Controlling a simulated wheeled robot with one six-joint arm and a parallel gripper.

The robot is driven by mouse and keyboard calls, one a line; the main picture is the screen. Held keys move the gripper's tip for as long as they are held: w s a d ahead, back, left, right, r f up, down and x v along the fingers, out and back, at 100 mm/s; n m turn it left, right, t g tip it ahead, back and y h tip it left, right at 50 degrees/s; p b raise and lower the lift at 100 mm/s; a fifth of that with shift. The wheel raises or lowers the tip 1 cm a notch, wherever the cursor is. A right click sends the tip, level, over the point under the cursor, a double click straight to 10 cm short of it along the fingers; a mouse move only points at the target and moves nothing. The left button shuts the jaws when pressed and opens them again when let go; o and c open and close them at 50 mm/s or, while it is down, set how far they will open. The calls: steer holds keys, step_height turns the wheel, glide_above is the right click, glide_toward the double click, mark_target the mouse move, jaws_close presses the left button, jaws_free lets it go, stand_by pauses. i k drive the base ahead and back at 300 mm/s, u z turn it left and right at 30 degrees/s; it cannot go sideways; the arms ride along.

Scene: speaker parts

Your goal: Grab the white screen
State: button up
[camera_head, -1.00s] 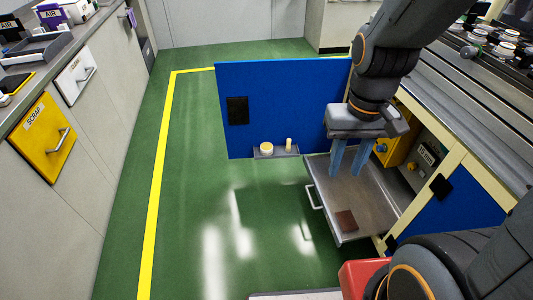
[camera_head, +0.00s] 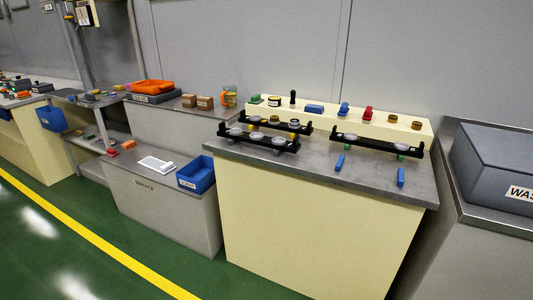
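A flat white rectangular piece with a pale grey inner area (camera_head: 155,165), which looks like the white screen, lies on top of the low bench labelled SERVICE (camera_head: 130,178), left of centre. A blue open bin (camera_head: 197,174) stands just to its right. My gripper is not in view now, so its distance from the white piece and its state do not show.
A cream workbench (camera_head: 310,225) with black racks (camera_head: 268,140) and small blue pieces stands at the centre right. A grey box (camera_head: 497,165) is at the far right. Orange trays (camera_head: 152,87) sit behind the low bench. Green floor with a yellow line (camera_head: 95,240) lies open in front.

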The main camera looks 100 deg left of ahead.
mark_target(162, 168)
steer(key=u, duration=4.5)
steer(key=i, duration=0.8)
steer(key=u, duration=0.65)
steer(key=i, duration=1.8)
steer(key=z, duration=0.55)
steer(key=i, duration=1.75)
steer(key=z, duration=0.75)
steer(key=i, duration=0.25)
steer(key=z, duration=0.25)
